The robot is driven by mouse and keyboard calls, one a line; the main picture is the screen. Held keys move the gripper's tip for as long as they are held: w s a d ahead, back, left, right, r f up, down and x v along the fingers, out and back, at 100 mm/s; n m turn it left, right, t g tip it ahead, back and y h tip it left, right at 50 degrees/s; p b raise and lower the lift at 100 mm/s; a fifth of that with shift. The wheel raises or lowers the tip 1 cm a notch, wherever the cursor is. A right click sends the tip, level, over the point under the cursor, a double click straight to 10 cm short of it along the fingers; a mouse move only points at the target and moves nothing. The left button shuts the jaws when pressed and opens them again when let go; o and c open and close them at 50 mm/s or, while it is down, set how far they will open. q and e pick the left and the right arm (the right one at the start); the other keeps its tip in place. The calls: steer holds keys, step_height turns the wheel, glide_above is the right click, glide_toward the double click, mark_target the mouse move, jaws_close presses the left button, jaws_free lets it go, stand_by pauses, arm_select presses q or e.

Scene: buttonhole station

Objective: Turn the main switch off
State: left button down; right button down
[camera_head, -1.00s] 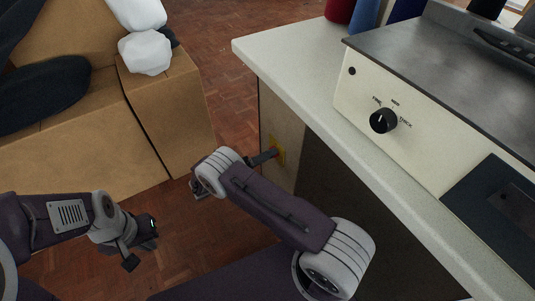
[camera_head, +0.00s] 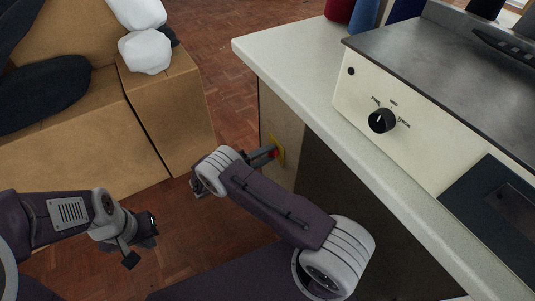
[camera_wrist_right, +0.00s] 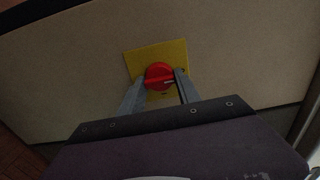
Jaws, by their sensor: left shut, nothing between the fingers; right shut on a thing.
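The main switch is a round red knob (camera_wrist_right: 160,76) on a yellow plate (camera_wrist_right: 143,56), fixed to the side panel under the counter. In the right wrist view the fingers of my right gripper (camera_wrist_right: 160,84) are on both sides of the knob, shut on it. A pale mark on the knob lies roughly level in that view. In the head view the right gripper (camera_head: 268,154) reaches the plate (camera_head: 279,149), and a bit of red shows there. My left gripper (camera_head: 140,246) is shut and empty, over the floor at the lower left.
The white counter (camera_head: 275,56) carries a cream machine (camera_head: 425,150) with a black dial (camera_head: 382,120). Cardboard boxes (camera_head: 85,155) with white and dark bundles stand at the left. Wooden floor lies open between boxes and counter.

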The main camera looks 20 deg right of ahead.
stand_by(0.3)
steer(key=c, duration=0.9)
jaws_free()
steer(key=a, duration=0.3)
steer(key=s+a, duration=0.1)
steer(key=a, duration=0.5)
steer(key=shift+s+p, duration=0.15)
steer(key=shift+p, duration=0.25)
